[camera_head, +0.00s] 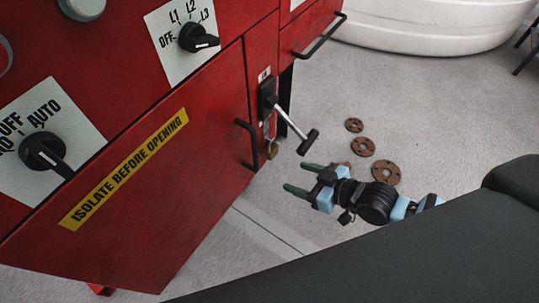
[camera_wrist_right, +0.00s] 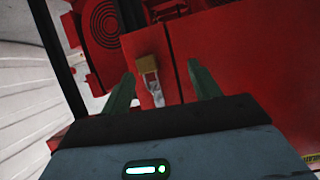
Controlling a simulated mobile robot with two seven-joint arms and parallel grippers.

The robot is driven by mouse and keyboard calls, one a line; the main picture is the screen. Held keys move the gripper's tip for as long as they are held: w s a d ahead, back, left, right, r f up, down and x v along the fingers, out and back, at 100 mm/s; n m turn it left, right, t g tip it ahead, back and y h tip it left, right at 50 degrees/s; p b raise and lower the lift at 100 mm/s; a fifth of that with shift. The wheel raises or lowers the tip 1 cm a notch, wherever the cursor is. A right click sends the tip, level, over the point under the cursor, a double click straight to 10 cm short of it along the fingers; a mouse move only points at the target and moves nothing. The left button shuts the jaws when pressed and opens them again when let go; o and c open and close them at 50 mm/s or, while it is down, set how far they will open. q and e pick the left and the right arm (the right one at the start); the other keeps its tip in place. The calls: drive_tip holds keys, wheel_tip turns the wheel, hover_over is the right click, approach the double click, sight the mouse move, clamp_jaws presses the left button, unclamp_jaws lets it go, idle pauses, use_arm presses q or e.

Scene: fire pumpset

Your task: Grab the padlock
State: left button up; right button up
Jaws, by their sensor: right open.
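The padlock (camera_head: 272,149) is small and brass, hanging low on the edge of the red cabinet, below the lever switch (camera_head: 268,97). In the right wrist view the padlock (camera_wrist_right: 147,63) shows as a brass block with a pale shackle, lying ahead of and between the two green fingertips. My right gripper (camera_head: 297,178) is open and empty, a short way to the right of and below the padlock in the head view. It also shows in the right wrist view (camera_wrist_right: 163,82), its fingers apart and not touching the padlock. My left gripper is not in view.
The red cabinet door (camera_head: 190,190) carries a yellow "ISOLATE BEFORE OPENING" label (camera_head: 125,168) and a black handle (camera_head: 246,144). A T-shaped lever (camera_head: 298,131) sticks out near the padlock. Several rusty discs (camera_head: 385,172) lie on the grey floor. A white tank (camera_head: 430,25) stands behind.

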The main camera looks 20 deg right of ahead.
sight(275, 153)
drive_tip(key=shift+n, duration=0.4)
drive_tip(key=shift+w+a+f+b, duration=0.25)
drive_tip(key=shift+w+a+b, duration=0.2)
drive_tip(key=shift+w, duration=1.15)
drive_tip(key=shift+w+a+f+b, duration=0.35)
drive_tip(key=shift+w+a, duration=0.2)
drive_tip(key=shift+w, duration=1.05)
drive_tip(key=shift+w+a+f+b, duration=0.2)
drive_tip(key=shift+w+a+b, duration=0.3)
drive_tip(key=shift+w, duration=1.1)
drive_tip(key=c, duration=1.1)
